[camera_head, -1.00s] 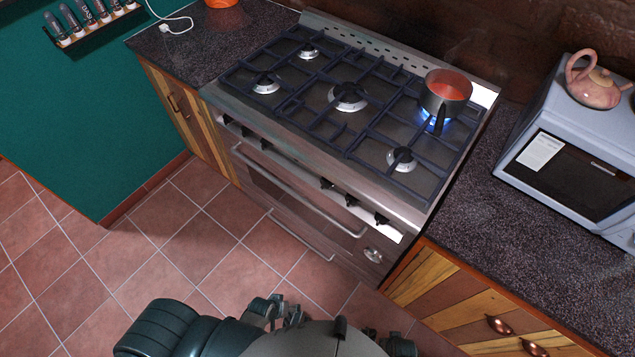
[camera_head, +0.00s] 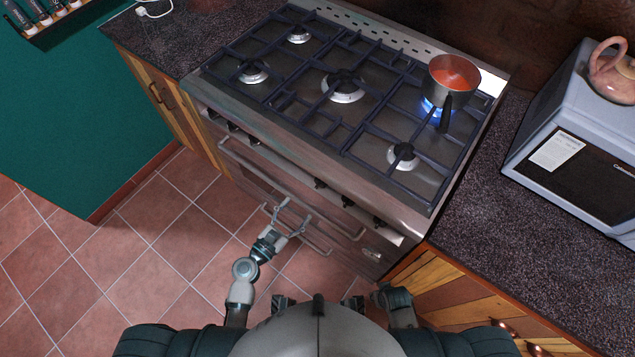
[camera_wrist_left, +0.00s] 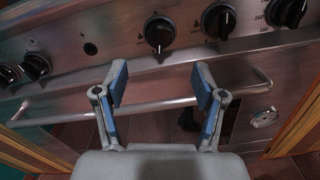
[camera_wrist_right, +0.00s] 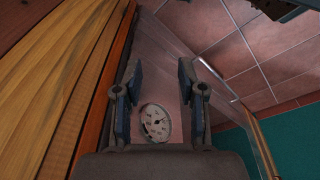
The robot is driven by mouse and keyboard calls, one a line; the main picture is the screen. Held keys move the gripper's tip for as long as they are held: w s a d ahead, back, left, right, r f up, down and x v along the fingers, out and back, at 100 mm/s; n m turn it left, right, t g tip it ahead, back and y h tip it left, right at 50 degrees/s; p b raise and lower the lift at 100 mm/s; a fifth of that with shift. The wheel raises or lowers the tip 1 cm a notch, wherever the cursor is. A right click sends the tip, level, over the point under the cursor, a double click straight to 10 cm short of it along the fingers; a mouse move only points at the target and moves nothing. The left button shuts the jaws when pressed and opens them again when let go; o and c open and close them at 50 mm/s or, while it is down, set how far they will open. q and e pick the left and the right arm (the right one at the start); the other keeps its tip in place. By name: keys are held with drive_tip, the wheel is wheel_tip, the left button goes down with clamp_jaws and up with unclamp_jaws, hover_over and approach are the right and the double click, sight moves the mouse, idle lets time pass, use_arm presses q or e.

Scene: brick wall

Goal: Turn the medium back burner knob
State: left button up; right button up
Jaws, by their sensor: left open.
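The steel stove front carries a row of black knobs (camera_head: 320,183); none is readable in the head view as the medium back burner knob. In the left wrist view, one black knob (camera_wrist_left: 160,32) lies ahead between my fingers, with other knobs (camera_wrist_left: 218,20) to its right and more (camera_wrist_left: 36,66) at left. My left gripper (camera_head: 288,216) is open and empty in front of the oven handles, apart from the knobs. It also shows in the left wrist view (camera_wrist_left: 160,84). My right gripper (camera_wrist_right: 158,76) is open and empty, facing a round dial (camera_wrist_right: 155,122) low on the stove.
Long oven handles (camera_head: 290,188) cross the stove front below the knobs. A pan of red liquid (camera_head: 455,80) stands over a blue flame on the back right burner. A microwave (camera_head: 570,150) with a pink teapot (camera_head: 608,75) is at right. The tiled floor is clear.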

sight(317, 187)
use_arm(q)
drive_tip(key=x, duration=1.1)
drive_tip(key=shift+w+d+f, duration=0.1)
drive_tip(key=shift+w, duration=0.1)
drive_tip(key=c, duration=1.1)
